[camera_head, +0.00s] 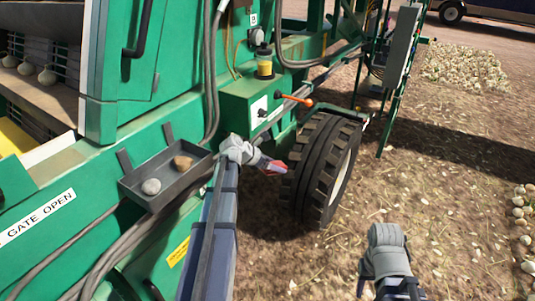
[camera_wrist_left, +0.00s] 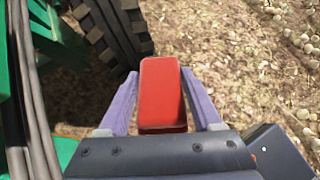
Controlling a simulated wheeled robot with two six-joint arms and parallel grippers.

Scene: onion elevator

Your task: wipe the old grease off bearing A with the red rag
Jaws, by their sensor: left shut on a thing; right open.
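My left gripper (camera_head: 270,165) is shut on the red rag (camera_wrist_left: 162,90), which shows as a red block between the two purple-grey fingers in the left wrist view. In the head view only a small red part of the rag (camera_head: 277,167) shows at the fingertips, beside the green machine and left of the wheel. I cannot make out bearing A in either view. My right gripper (camera_head: 386,288) is open and low over the ground, partly cut off.
A black tyre (camera_head: 322,170) stands just right of my left gripper. A grey tray (camera_head: 160,178) with two roundish lumps hangs on the machine. A lever with an orange handle (camera_head: 298,100) and a yellow-banded jar (camera_head: 265,66) are above. Open ground (camera_head: 450,200) lies to the right.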

